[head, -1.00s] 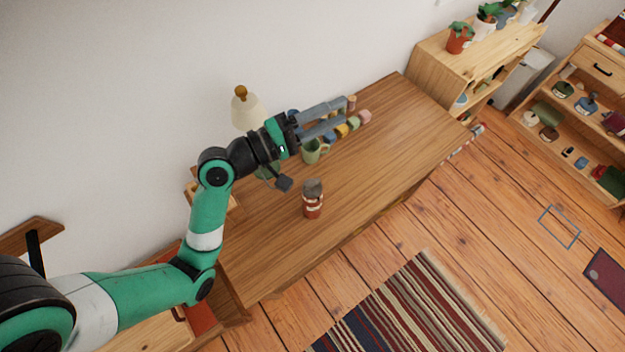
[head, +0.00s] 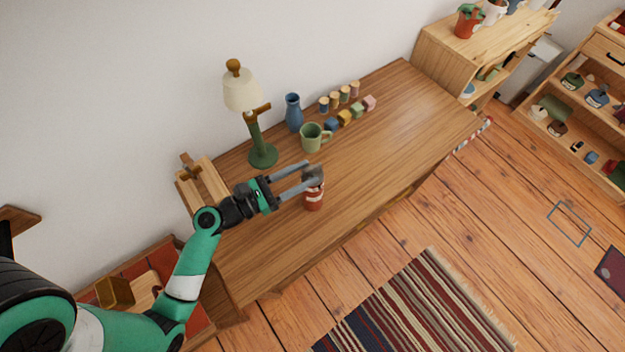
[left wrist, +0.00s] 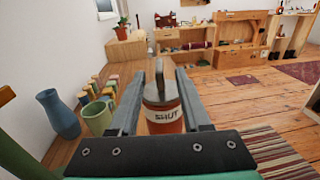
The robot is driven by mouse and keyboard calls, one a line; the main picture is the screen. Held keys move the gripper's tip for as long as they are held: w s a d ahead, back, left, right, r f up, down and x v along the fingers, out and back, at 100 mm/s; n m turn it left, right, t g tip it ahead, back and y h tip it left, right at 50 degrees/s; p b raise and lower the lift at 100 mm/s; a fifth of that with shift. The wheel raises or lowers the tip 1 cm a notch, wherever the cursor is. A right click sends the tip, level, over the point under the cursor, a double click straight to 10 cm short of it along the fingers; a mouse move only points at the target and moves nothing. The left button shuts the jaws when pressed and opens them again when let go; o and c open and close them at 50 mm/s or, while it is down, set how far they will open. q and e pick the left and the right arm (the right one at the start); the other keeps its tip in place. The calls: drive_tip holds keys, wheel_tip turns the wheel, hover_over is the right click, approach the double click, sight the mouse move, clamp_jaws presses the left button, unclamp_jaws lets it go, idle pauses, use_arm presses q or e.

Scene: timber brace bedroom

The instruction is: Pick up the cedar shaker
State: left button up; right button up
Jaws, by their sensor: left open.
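The cedar shaker (head: 313,198), a reddish-brown jar with a grey lid and handle, stands upright on the wooden table. In the left wrist view the shaker (left wrist: 164,121) carries a white label reading "SHUT" and sits between the two fingers. My left gripper (head: 312,174) is open, coming in from the left at the height of the shaker's upper part, with one finger on each side of it. In the left wrist view the gripper's fingers (left wrist: 170,70) reach past the shaker's sides; I cannot tell whether either touches it. My right gripper is not in view.
A green mug (head: 312,137), a blue vase (head: 293,113), a lamp (head: 258,140) and several small coloured blocks (head: 345,118) stand along the table's wall side. The table's right part (head: 410,120) is clear. A striped rug (head: 420,310) lies on the floor.

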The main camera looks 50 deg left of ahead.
use_arm(q)
drive_tip(key=w, duration=0.3)
drive_tip(key=shift+d, duration=0.25)
clamp_jaws()
drive_tip(key=shift+s, duration=0.1)
idle(1.0)
